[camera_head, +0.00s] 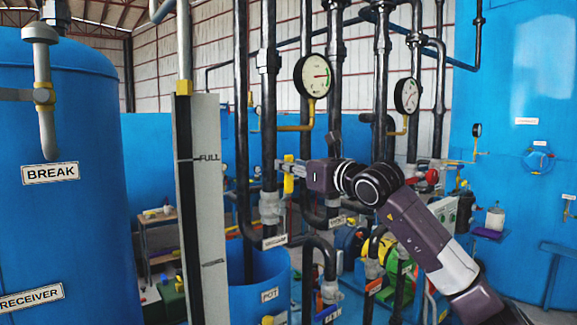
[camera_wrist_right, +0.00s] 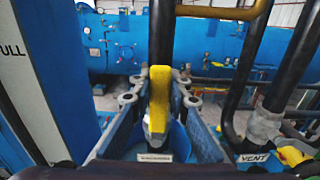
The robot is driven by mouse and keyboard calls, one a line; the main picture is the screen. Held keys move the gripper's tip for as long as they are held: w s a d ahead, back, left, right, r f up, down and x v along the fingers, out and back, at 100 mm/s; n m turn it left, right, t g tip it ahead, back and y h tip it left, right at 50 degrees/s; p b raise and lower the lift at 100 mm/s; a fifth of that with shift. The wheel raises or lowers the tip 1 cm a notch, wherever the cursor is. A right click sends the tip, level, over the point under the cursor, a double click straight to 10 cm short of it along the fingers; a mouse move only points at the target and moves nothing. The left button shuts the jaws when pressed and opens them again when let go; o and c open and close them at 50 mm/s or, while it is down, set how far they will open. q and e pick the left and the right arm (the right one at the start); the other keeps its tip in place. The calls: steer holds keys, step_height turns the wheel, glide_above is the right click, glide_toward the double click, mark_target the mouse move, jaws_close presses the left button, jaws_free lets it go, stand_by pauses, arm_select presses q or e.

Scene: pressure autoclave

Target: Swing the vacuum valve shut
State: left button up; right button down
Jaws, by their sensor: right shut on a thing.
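The vacuum valve's yellow lever (camera_head: 288,183) stands roughly upright beside a black vertical pipe (camera_head: 268,120) in the head view. A white label (camera_head: 274,242), which seems to read VACUUM, sits lower on that pipe. My right gripper (camera_head: 284,170) reaches in from the right and is shut on the lever. In the right wrist view the yellow lever (camera_wrist_right: 159,92) stands between the two fingers of the right gripper (camera_wrist_right: 158,98), with the black pipe behind it. The valve body is mostly hidden behind the lever and fingers. My left gripper is out of view.
A FULL level board (camera_head: 205,190) and the blue BREAK tank (camera_head: 60,120) stand at left. A blue POT (camera_head: 268,285) is below. Pressure gauges (camera_head: 313,75) and several black pipes crowd around my right arm. A VENT pipe (camera_wrist_right: 265,125) stands close at right.

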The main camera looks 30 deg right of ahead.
steer(key=w+d+f+m+b, duration=0.1)
steer(key=d+f+m+b, duration=0.7)
steer(key=m, duration=1)
steer(key=shift+d+f, duration=2.3)
steer(key=shift+f, duration=0.2)
steer(key=c, duration=1.8)
jaws_free()
steer(key=shift+s, duration=0.1)
